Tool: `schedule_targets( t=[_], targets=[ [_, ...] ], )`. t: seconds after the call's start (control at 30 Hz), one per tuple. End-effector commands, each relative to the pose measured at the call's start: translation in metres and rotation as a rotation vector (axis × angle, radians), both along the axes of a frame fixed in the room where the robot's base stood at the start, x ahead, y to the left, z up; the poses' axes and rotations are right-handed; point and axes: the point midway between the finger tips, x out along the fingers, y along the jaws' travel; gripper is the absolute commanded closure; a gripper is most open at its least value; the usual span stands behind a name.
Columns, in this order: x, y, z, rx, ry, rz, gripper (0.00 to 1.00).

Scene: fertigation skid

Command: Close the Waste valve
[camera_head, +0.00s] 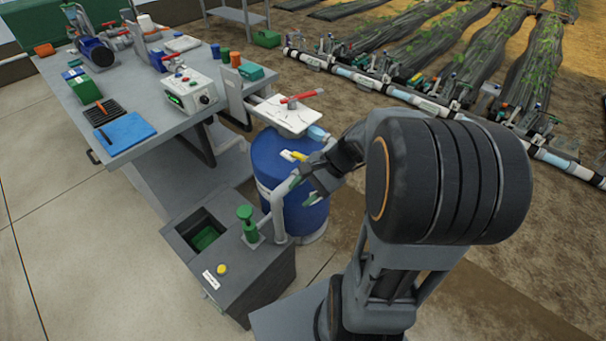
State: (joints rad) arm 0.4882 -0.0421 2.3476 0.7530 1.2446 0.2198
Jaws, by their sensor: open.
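A yellow lever handle (298,156) shows at the front of the blue drum (268,165), beside a grey pipe (279,208) that runs down to the grey sump box (262,288). I cannot read a Waste label; this yellow lever may be the Waste valve. A green-topped valve or post (247,222) stands on the box. My gripper (308,186) is open at the drum's right front, close to the yellow lever and the pipe. I cannot tell whether it touches either. My wrist and fingers partly hide the drum and the pipe.
A white unit with a red lever (301,97) sits above the drum. The sump box has an open pit (205,237) and a yellow button (222,269). A workbench (150,92) with tools stands left. Pipes and crop rows (440,70) lie behind. Floor at left is clear.

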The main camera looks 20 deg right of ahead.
Motion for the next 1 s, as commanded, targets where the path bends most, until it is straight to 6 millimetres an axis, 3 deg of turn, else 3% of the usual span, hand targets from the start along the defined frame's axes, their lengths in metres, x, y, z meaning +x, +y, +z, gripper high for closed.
schedule_targets(
  t=[0.03,0.1,0.3,0.4,0.5,0.67,1.0],
  targets=[
    [0.012,-0.016,-0.03,0.14,0.058,-0.152,0.55],
    [0.029,-0.038,-0.046,0.328,0.104,-0.338,0.55],
    [0.058,-0.115,-0.08,0.758,0.133,-0.74,0.55],
    [0.06,-0.147,-0.092,0.892,0.118,-0.86,0.55],
    [0.062,-0.165,-0.098,0.973,0.101,-0.928,0.55],
    [0.074,-0.167,-0.1,1.017,0.092,-0.964,0.55],
    [0.125,-0.128,-0.1,1.014,0.092,-0.961,0.55]
  ],
)
